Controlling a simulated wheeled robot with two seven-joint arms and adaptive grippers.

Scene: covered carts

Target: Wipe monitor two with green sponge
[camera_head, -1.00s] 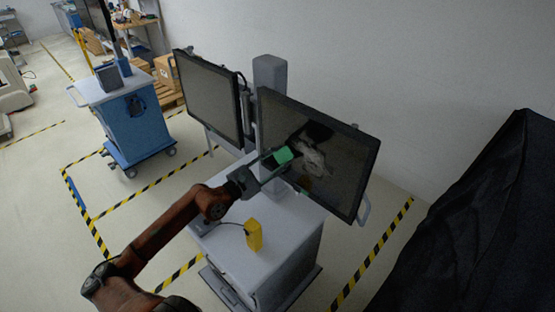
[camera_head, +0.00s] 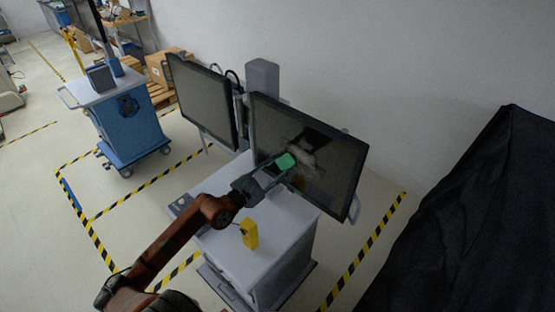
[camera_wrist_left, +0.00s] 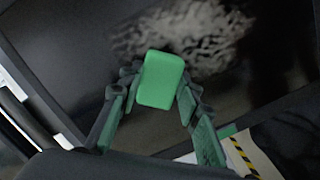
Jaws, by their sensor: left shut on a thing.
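My left gripper (camera_head: 275,172) is shut on the green sponge (camera_head: 286,161) and holds it in front of the right-hand monitor (camera_head: 335,165). In the left wrist view the sponge (camera_wrist_left: 161,80) sits between the fingertips of the left gripper (camera_wrist_left: 155,95), with the dark screen (camera_wrist_left: 90,35) behind it. A pale, mottled smudge (camera_wrist_left: 190,35) shows on the screen just beyond the sponge. I cannot tell whether the sponge touches the screen. A second monitor (camera_head: 203,103) stands to the left, apart from the gripper. My right gripper is not in view.
The monitors stand on a grey-white cart (camera_head: 275,225) with a yellow object (camera_head: 249,233) on its top. A blue cart (camera_head: 133,120) stands at the back left. A black-draped shape (camera_head: 460,230) fills the right. Striped tape marks the floor.

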